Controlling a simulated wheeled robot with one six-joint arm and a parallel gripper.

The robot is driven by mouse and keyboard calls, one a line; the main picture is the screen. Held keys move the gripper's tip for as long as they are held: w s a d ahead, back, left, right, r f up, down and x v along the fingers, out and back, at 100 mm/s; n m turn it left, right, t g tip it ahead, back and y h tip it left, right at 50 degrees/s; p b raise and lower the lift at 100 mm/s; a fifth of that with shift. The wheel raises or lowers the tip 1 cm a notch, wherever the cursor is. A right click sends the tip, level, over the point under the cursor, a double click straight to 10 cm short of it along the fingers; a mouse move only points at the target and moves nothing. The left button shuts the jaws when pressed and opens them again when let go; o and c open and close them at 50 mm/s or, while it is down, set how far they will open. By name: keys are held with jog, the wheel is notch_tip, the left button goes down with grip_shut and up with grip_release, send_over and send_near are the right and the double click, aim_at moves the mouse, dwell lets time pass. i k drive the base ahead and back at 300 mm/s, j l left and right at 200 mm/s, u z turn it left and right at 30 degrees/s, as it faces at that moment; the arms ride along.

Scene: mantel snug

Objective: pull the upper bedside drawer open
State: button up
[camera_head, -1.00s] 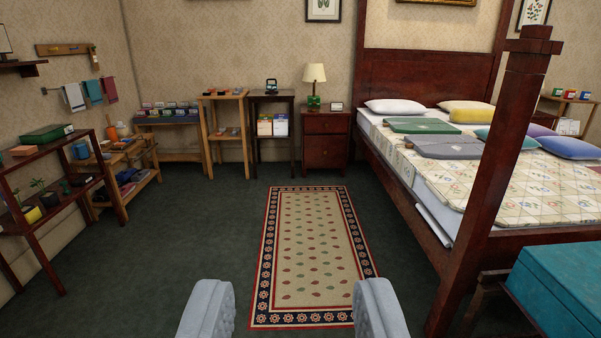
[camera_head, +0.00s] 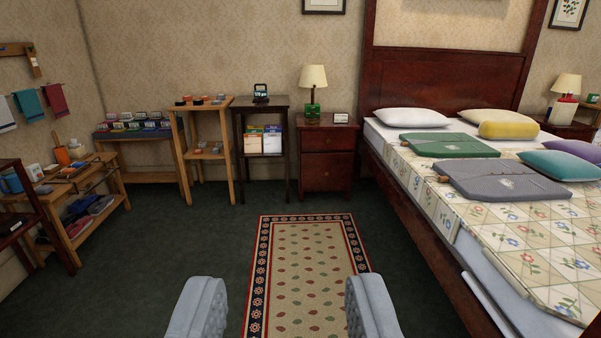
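The bedside cabinet (camera_head: 327,158) is dark red wood and stands against the back wall, left of the bed. Its upper drawer (camera_head: 327,141) is shut, with a small knob at its middle. The lower front (camera_head: 326,173) is also shut. A green lamp with a cream shade (camera_head: 313,83) and a small white card (camera_head: 341,118) stand on top. My gripper (camera_head: 285,310) is open and empty, its two pale grey fingers wide apart at the bottom of the view. It is well short of the cabinet, with the rug beyond it.
A patterned rug (camera_head: 308,270) lies on the dark green floor ahead. The four-poster bed (camera_head: 420,218) bounds the right side. A dark stand (camera_head: 239,152) with boxes is just left of the cabinet. Wooden shelves (camera_head: 207,135) and a low bench (camera_head: 75,205) line the left.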

aim_at(311, 140)
jog(key=i, duration=3.3)
jog(key=i+z, duration=0.3)
jog(key=i, duration=0.15)
jog(key=i+j+z, duration=0.25)
jog(key=i, duration=0.2)
